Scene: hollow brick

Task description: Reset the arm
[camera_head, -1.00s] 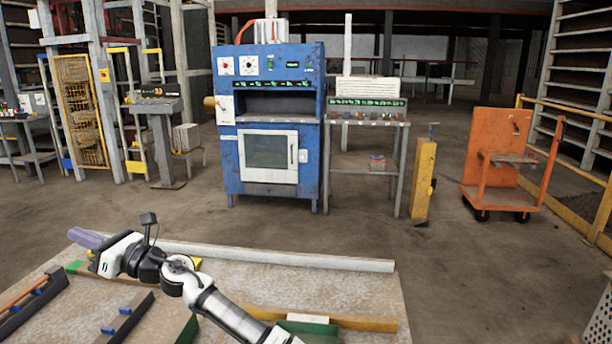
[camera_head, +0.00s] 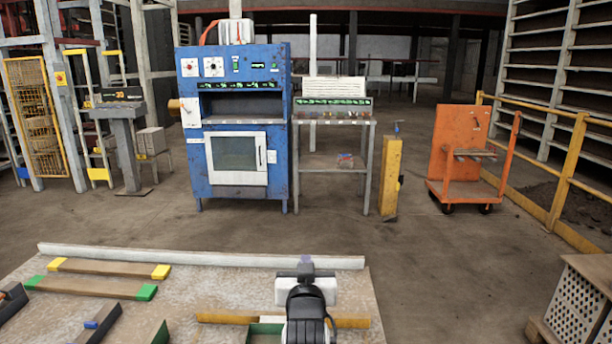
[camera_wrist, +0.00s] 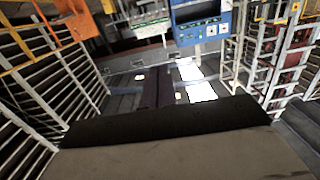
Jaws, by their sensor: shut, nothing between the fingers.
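My arm rises from the bottom edge of the head view, over the worktable (camera_head: 345,325). My gripper (camera_head: 306,262) is at its far end, pointing away near the white rail, seen mostly from behind. It is shut, with nothing seen in it. In the wrist view, a dark and grey body fills the bottom. Beyond it the room appears upside down, with the blue machine (camera_wrist: 204,28) at the top.
A white rail (camera_head: 180,257) runs along the table's far edge. Boards with yellow ends (camera_head: 110,267) and green ends (camera_head: 90,287) lie at left. A blue machine (camera_head: 237,170), an orange cart (camera_head: 462,160) and a yellow post (camera_head: 390,175) stand beyond. A crate (camera_head: 580,300) is at lower right.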

